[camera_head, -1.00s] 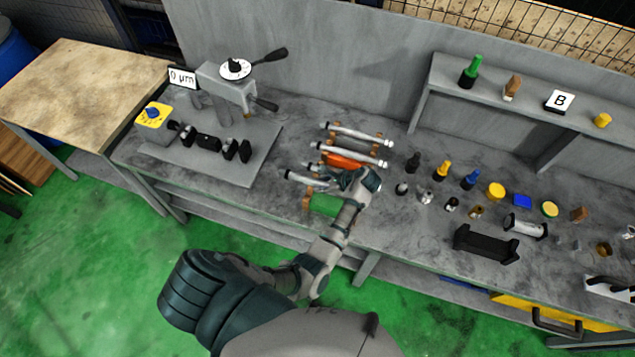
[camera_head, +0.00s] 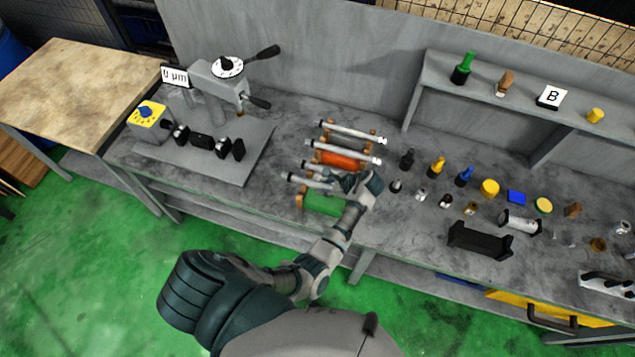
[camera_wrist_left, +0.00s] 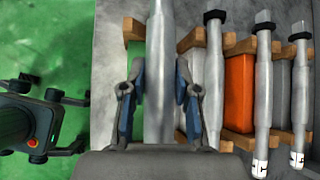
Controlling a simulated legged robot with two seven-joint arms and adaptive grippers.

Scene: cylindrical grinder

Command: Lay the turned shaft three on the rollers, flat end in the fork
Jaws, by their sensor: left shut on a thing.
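My left gripper (camera_wrist_left: 160,100) is shut on a grey metal shaft (camera_wrist_left: 159,65), which runs lengthwise between its blue-padded fingers. In the head view, the gripper (camera_head: 335,184) is at the near side of the shaft rack, with the held shaft (camera_head: 305,181) sticking out to its left. I cannot tell whether the shaft is clear of the rack, and no number on it is readable. The measuring stand (camera_head: 215,95) is at the left, with black supports (camera_head: 203,143) on its grey base; rollers and fork are too small to separate. My right gripper (camera_wrist_left: 75,125) appears open at the wrist view's left.
Other shafts (camera_head: 352,131) lie parallel on wooden supports, beside an orange block (camera_head: 338,158) and a green block (camera_head: 323,205). Small parts, a black cradle (camera_head: 478,242) and a raised shelf (camera_head: 520,110) are to the right. Bare bench lies between stand and rack.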

